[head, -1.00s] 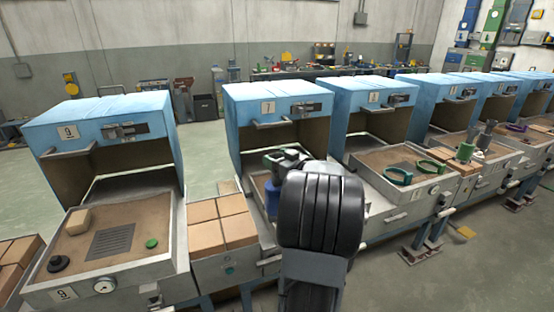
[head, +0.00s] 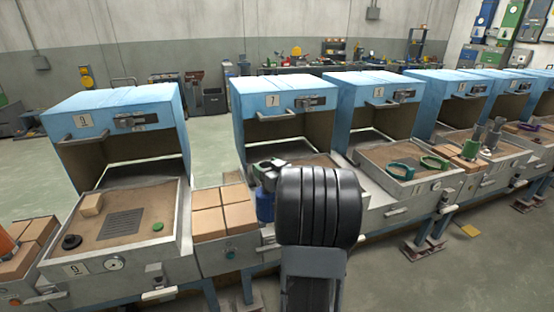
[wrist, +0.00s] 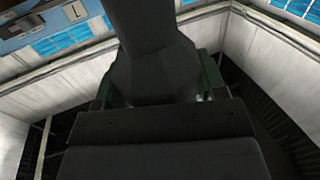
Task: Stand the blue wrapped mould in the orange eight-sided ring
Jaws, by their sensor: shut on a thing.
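My gripper (head: 268,166) is shut on the blue wrapped mould (head: 265,207), which hangs below it beside the tan blocks, in front of oven 7. My black arm hides part of the space to its right. In the wrist view a dark shape fills the middle between the jaws; I cannot make out the mould's blue there. I cannot identify the orange eight-sided ring. An orange thing (head: 6,242) is cut off at the left edge of the head view, and its shape cannot be told.
Oven 9's tray (head: 60,255) holds a tan block (head: 91,204), a black disc (head: 72,242) and a green disc (head: 157,226). Tan blocks (head: 220,209) lie between the ovens. Floor shows behind, between the left ovens.

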